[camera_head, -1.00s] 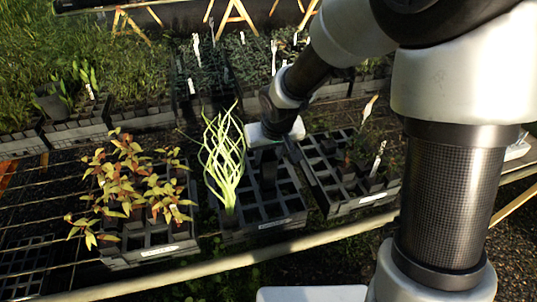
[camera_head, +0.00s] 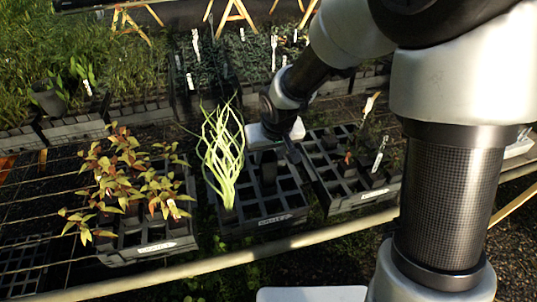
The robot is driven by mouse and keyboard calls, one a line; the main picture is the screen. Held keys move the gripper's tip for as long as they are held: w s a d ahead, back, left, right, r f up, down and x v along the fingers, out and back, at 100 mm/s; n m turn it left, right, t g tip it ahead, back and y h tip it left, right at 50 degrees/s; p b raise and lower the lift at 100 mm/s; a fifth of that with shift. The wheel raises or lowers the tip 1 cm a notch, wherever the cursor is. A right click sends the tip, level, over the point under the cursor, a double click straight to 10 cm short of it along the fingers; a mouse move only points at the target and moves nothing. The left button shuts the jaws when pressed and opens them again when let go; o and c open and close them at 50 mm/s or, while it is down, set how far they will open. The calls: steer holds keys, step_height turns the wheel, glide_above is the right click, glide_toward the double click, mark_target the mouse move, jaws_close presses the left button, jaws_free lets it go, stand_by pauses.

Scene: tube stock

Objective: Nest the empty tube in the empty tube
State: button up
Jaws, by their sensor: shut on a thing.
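My gripper (camera_head: 267,150) is over the middle black tray (camera_head: 296,211), pointing down. It is shut on a dark empty tube (camera_head: 268,169), which is upright with its lower end at or just above the tray's cells. I cannot tell whether that end is inside a cell or another tube. The second empty tube cannot be made out among the dark cells. A tall pale-green plant (camera_head: 224,160) stands in the same tray, just left of my gripper.
The left tray (camera_head: 155,248) holds red-leaved plants (camera_head: 130,180). The right tray (camera_head: 365,198) holds small plants and labels, close beside the middle tray. A pale rail (camera_head: 225,258) runs along the front. More planted trays stand behind.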

mark_target(268, 166)
steer(key=shift+f+b, duration=1.8)
steer(key=shift+f, duration=0.4)
steer(key=o, duration=1.4)
steer(key=shift+c, duration=0.2)
steer(key=p+v, duration=0.3)
steer(key=v, duration=1.4)
steer(key=shift+s+r+p, duration=0.15)
steer(key=shift+p, duration=0.2)
steer(key=shift+d, duration=0.1)
